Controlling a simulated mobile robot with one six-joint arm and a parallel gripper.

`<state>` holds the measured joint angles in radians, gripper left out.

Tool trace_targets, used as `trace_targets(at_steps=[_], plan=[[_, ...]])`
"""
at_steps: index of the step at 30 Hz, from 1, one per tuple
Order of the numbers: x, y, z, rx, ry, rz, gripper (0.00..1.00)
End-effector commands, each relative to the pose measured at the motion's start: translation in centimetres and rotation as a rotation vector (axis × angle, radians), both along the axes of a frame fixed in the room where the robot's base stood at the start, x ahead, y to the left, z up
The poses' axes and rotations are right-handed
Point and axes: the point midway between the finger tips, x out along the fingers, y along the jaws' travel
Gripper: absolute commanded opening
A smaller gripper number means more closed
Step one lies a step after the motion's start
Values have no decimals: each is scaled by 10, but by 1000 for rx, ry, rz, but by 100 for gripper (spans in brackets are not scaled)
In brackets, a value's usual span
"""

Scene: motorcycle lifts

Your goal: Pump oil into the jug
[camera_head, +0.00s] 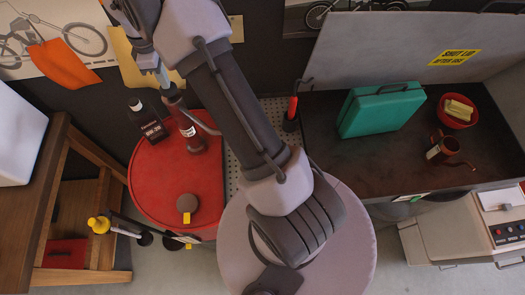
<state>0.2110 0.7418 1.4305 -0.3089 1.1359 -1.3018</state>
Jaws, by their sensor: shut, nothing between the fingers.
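A red drum (160,190) stands left of my arm, seen from above. On its top are a black container (150,125) with a white-lettered label and a dark red upright pump-like piece (190,134) with a pale curved tube. A brown jug-like vessel (446,151) with a pale label and a long thin spout sits on the dark bench at right. I cannot tell which vessel is the task's jug. My gripper (163,79) is shut and empty, just above the pump-like piece's top. Whether they touch is unclear.
A round grey-brown cap (187,203) lies on the drum's front. A teal case (380,109) and a red bowl (457,111) stand on the bench. A wooden table (40,190) is at left. A yellow-ended rod (100,226) is near the drum.

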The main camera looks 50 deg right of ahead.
Motion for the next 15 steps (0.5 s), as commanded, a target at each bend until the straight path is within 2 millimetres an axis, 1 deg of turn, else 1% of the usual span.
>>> trace_targets(at_steps=[2,5,15], plan=[[-1,0,-1,1,4,-1,0],[-1,0,3,1,4,-1,0],[-1,0,34,1,4,0,0]])
